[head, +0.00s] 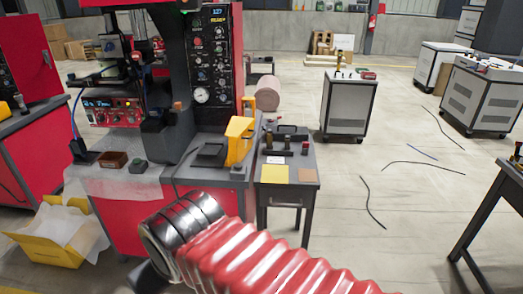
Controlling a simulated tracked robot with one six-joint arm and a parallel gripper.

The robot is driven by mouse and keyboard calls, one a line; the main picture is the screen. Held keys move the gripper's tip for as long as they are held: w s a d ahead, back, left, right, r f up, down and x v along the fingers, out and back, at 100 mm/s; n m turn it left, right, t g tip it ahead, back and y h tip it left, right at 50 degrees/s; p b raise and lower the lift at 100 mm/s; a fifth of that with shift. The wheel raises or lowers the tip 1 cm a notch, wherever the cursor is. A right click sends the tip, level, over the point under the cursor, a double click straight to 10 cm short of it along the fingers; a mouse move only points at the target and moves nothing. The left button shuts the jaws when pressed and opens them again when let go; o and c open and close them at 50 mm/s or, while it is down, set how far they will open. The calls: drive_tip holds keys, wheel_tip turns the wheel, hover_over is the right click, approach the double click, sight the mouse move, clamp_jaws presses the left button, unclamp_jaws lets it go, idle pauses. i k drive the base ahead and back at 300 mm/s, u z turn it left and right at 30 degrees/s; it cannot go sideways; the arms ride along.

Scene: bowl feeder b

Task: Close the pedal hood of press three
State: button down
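A red and dark grey press (211,60) stands at the centre left, with a control panel and a gauge on its front; I cannot read a number three on it. A yellow hood (239,141) stands upright at the right end of the press's bench. It looks swung open. A black pedal (209,153) lies uncovered beside it, to its left. My arm, in red bellows with a dark joint, crosses the lower foreground in front of the bench. My gripper's fingers do not show.
A small dark table (289,173) with tools and coloured plates stands close right of the hood. A yellow carton (59,232) lies on the floor at left. Grey cabinets (347,105) stand further back. Cables (370,202) lie on the otherwise open floor at right.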

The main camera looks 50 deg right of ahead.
sight(240, 132)
drive_tip(key=k, duration=0.3)
drive_tip(key=z, duration=1.3)
drive_tip(key=i, duration=1)
drive_tip(key=u, duration=0.8)
